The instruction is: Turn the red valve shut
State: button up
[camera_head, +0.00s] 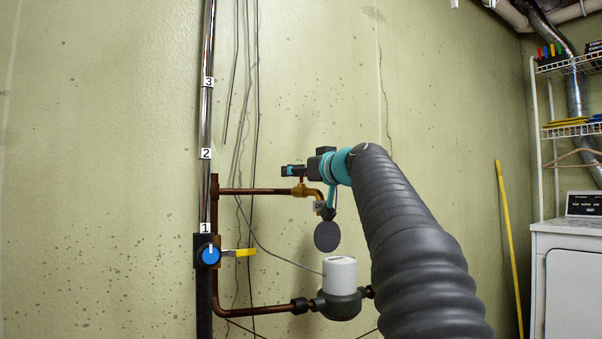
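No red valve handle can be made out in this view. A brass valve body (306,191) sits on the upper copper pipe, at the bend where the pipe turns down. My gripper (288,171), dark with a teal wrist behind it, points left just above this brass body. It covers the area where a handle could sit. I cannot tell whether its fingers are open or shut, or whether they touch the valve.
A vertical pipe (208,120) with number labels stands left, with a blue knob (208,254) and a yellow lever (240,252) low on it. A white-capped meter (339,272) sits on the lower pipe. A yellow pole (509,245), white appliance (568,280) and wire shelf (570,129) are right.

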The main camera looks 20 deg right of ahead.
jog(key=s+d, duration=0.2)
jog(key=s, duration=0.9)
jog(key=shift+s, duration=0.4)
jog(key=s+a+f+m+g+p, duration=0.1)
jog(key=s+a+f+g, duration=0.2)
jog(key=f, duration=0.4)
jog(key=s+a+f+g, duration=0.1)
jog(key=s+a+f, duration=0.1)
jog(key=a+f, duration=0.45)
jog(key=s+a+f+m+g+p, duration=0.1)
jog(key=s+a+f+g, duration=0.2)
jog(key=f, duration=0.5)
jog(key=s+a+f+g+h, duration=0.1)
jog(key=s+f+g, duration=0.1)
jog(key=s+f, duration=0.7)
jog(key=s+a+f+g+h+p, duration=0.1)
jog(key=s+a+f+g+h, duration=0.1)
jog(key=s+f, duration=0.7)
notch_tip(320, 180, down, 7)
jog(key=shift+a+r+g+p, duration=0.15)
jog(key=shift+g+p, duration=0.15)
jog(key=shift+g, duration=0.3)
jog(key=shift+s, duration=0.1)
